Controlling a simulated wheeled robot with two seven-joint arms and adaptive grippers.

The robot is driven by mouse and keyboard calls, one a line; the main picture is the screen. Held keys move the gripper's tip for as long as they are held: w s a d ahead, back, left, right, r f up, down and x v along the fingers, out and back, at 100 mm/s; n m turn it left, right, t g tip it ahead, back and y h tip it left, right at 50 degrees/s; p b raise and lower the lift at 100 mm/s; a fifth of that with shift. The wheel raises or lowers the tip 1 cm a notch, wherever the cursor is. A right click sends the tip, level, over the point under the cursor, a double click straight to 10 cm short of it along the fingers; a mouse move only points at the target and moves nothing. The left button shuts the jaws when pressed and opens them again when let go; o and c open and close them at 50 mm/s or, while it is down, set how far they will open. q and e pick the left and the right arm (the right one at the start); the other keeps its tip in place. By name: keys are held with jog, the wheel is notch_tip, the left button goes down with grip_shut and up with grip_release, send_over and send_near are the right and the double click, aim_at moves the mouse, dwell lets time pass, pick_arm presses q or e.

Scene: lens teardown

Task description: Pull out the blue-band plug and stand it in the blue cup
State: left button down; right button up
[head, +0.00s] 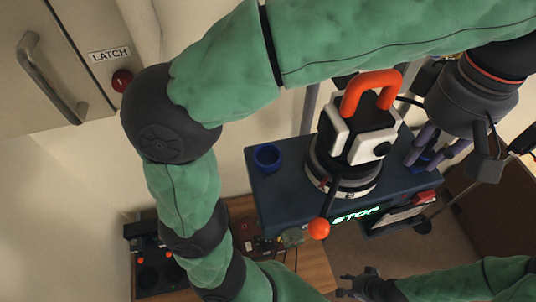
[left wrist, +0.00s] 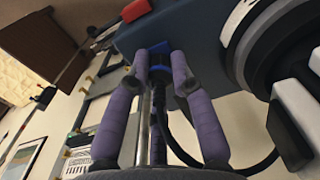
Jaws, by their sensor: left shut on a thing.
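The blue cup (head: 267,147) stands upright and empty on the left part of the dark blue bench top. My left gripper (head: 425,157) reaches down at the bench's right end. In the left wrist view its purple fingers (left wrist: 160,62) are shut on the blue-band plug (left wrist: 160,73), a blue and black piece. A black cable (left wrist: 265,163) curves nearby. The fingers hide part of the plug, and I cannot tell whether its end is still seated. My right gripper (head: 358,285) is low in the head view, away from the bench; its jaws are too small to judge.
A black and white machine (head: 352,150) with an orange handle (head: 372,84) stands between the cup and my left gripper. An orange-knobbed lever (head: 319,228) juts from its front. A lit STOP sign (head: 355,215) is on the bench front. The bench around the cup is clear.

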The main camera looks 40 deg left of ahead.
aim_at(427, 149)
pick_arm(q)
jog(key=shift+r, duration=0.1)
jog(key=shift+r+p, duration=1.95)
jog(key=shift+p, duration=0.1)
jog(key=shift+r, duration=0.95)
